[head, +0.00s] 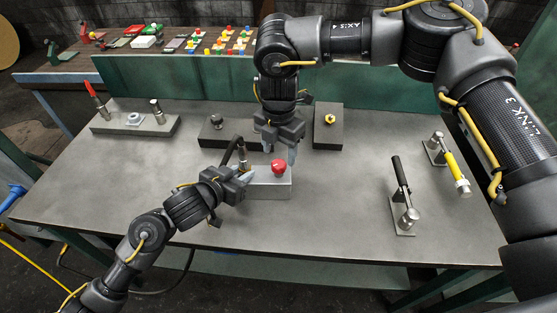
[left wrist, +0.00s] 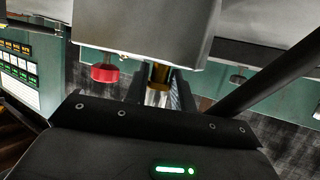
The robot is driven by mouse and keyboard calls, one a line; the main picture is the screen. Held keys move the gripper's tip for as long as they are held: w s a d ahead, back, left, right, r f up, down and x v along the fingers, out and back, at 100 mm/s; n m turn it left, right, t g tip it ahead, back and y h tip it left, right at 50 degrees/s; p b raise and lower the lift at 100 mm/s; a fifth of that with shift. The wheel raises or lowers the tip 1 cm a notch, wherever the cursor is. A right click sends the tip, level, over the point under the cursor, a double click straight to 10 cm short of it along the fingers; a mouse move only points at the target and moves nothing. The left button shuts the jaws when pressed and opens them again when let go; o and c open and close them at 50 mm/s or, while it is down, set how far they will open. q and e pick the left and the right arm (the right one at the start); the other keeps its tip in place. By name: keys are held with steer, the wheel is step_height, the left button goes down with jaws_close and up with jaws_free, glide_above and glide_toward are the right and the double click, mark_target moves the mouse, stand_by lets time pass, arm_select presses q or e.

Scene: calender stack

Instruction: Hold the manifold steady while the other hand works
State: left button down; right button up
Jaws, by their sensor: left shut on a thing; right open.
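The manifold (head: 272,190) is a grey block on the table with a red knob (head: 279,167) on top. In the left wrist view the block (left wrist: 145,30) appears inverted, with the red knob (left wrist: 105,73) and a brass fitting (left wrist: 160,75) pointing down. A black hose (head: 231,148) arches to the fitting at the block's left end. My left gripper (head: 243,181) is shut at that left end; its exact contact is partly hidden. My right gripper (head: 280,150) is open and empty, pointing down just above and behind the knob.
A grey plate (head: 135,125) with a red-handled part stands back left. Two dark blocks, one with a black knob (head: 216,121) and one with a yellow fitting (head: 330,119), stand behind. Two lever clamps, black (head: 400,172) and yellow (head: 452,165), stand right. The front table is clear.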

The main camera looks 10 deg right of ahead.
mark_target(279, 164)
steer(key=shift+f, duration=2.1)
steer(key=c, duration=1)
